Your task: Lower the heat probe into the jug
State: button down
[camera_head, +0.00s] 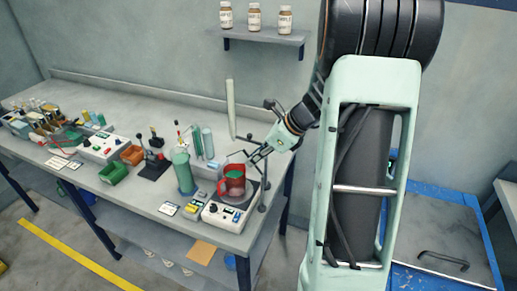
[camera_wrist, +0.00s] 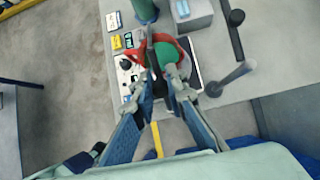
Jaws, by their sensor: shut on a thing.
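The red jug (camera_head: 233,188) stands on the hotplate (camera_head: 223,214) near the front right of the bench, with green contents inside. In the wrist view the jug (camera_wrist: 138,50) lies just beyond my fingertips, its rim partly covered by the probe and fingers. My gripper (camera_head: 256,157) is above and to the right of the jug, shut on the heat probe. In the wrist view the gripper (camera_wrist: 162,84) holds the dark, thin probe (camera_wrist: 151,48), which overlaps the jug's opening. I cannot tell whether its tip is inside the jug.
A tall green cylinder (camera_head: 184,172) stands left of the jug. A pale post (camera_head: 231,108) rises behind it, and a dark stand (camera_head: 264,190) is to the right. Green (camera_head: 113,173) and orange (camera_head: 132,155) bins are farther left.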

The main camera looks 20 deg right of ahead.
jog(key=shift+w+a+f+g+h, duration=0.35)
jog(key=shift+w+a+g+h, duration=0.25)
jog(key=shift+g+h, duration=0.3)
jog(key=shift+w+a+f+g+h, duration=0.2)
jog(key=shift+f+g+h, duration=0.25)
jog(key=shift+g+h, duration=0.3)
jog(key=shift+w+a+f+g+h, duration=0.25)
jog(key=shift+f+g+h, duration=0.25)
jog(key=shift+g+h, duration=0.3)
jog(key=shift+w+a+f+g+h, duration=0.2)
jog(key=shift+f+g+h, duration=0.25)
jog(key=shift+g+h, duration=0.3)
jog(key=c, duration=1.9)
grip_release()
jog(key=r, duration=0.8)
jog(key=w+a+r, duration=0.1)
jog(key=r, duration=0.2)
jog(key=shift+w+a+r, duration=0.1)
jog(key=shift+r, duration=0.3)
